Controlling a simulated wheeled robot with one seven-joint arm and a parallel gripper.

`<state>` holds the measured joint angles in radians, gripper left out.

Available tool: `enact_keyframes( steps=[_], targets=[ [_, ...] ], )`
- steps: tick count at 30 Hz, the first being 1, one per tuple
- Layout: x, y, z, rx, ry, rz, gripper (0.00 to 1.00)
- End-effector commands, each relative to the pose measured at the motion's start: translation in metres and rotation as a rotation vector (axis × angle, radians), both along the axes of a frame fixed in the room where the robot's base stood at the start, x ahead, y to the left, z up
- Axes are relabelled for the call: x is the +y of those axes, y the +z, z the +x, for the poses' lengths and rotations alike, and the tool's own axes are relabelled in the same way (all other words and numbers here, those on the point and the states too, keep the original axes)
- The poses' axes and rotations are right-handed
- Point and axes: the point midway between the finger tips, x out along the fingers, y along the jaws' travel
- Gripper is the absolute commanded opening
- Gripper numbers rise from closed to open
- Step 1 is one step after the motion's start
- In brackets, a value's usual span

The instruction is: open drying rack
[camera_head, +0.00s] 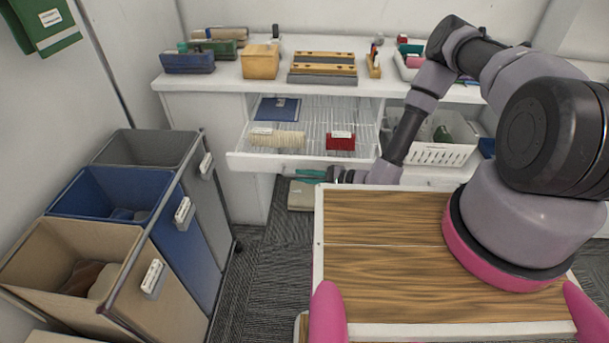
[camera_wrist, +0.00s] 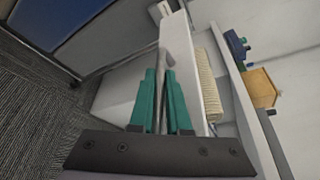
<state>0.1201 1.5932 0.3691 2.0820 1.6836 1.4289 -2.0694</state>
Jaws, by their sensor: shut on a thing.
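The drying rack (camera_head: 334,112) is a white pull-out drawer with a ribbed bottom in the white cabinet, standing well out from it. Its white front panel (camera_head: 265,163) faces me. Inside are a blue flat piece (camera_head: 277,109), a cream ribbed piece (camera_head: 278,139) and a red block (camera_head: 340,141). My gripper (camera_head: 312,175), with teal fingers, is at the outer side of the front panel, just below its top edge. In the wrist view, the fingers (camera_wrist: 160,80) are closed on a thin part along the rack's white front (camera_wrist: 181,50). The exact grip point is partly hidden.
The counter (camera_head: 225,79) above holds blocks and a wooden rack. A white basket (camera_head: 440,152) stands right of the rack. Grey, blue and tan bins (camera_head: 120,226) stand at left. A wood-topped surface (camera_head: 385,270) lies in front of me. Carpet (camera_head: 255,270) is clear between.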

Motion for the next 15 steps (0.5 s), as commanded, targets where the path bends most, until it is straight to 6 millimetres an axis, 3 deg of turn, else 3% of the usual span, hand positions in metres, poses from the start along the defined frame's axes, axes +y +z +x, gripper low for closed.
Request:
enact_keyframes(
  steps=[5, 6, 7, 8, 15],
  targets=[
    [-0.0006, -0.0004, -0.0002, 0.000, 0.000, -0.001, 0.00],
    [-0.0006, -0.0004, -0.0002, 0.000, 0.001, -0.001, 0.30],
    [-0.0006, -0.0004, -0.0002, 0.000, 0.001, -0.001, 0.42],
    [-0.0006, -0.0004, -0.0002, 0.000, 0.001, -0.001, 0.45],
    [-0.0003, -0.0002, 0.0000, 0.000, 0.001, -0.001, 0.45]
  ],
)
